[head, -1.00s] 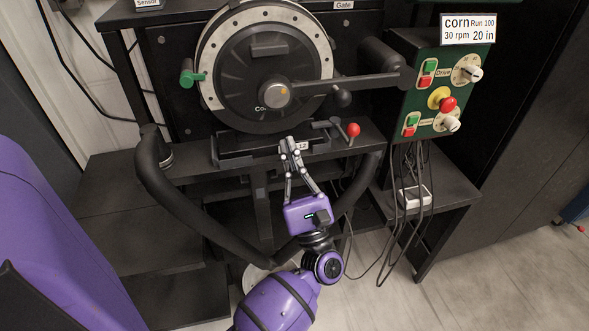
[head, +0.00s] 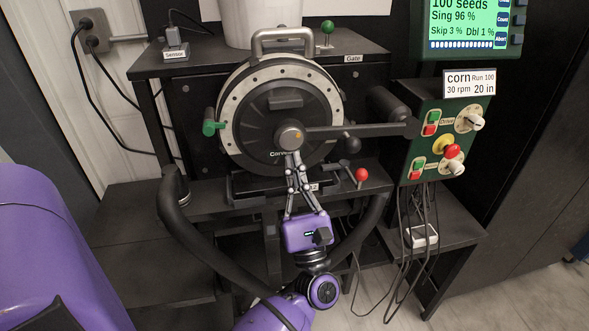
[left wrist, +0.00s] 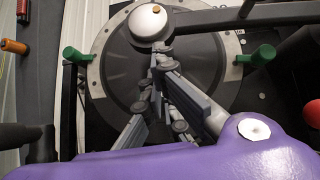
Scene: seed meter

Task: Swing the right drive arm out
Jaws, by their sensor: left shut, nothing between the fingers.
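The drive arm (head: 360,130) is a black bar running level across the right half of the round black seed meter (head: 255,110), from the hub (head: 289,138) to a black housing at the right. A black ball knob (head: 352,145) sits just below the bar. My left gripper (head: 293,156) is shut and empty, its fingertips just below the hub. Whether they touch it is unclear. In the left wrist view the fingertips (left wrist: 156,62) lie below the pale hub cap (left wrist: 148,23), in front of the disc. My right gripper is out of view.
A green handle (head: 211,128) sticks out at the meter's left. A red ball lever (head: 361,175) stands below right. The green control box (head: 446,130) with buttons and knobs is at the right. Black hoses curve on both sides of my left arm.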

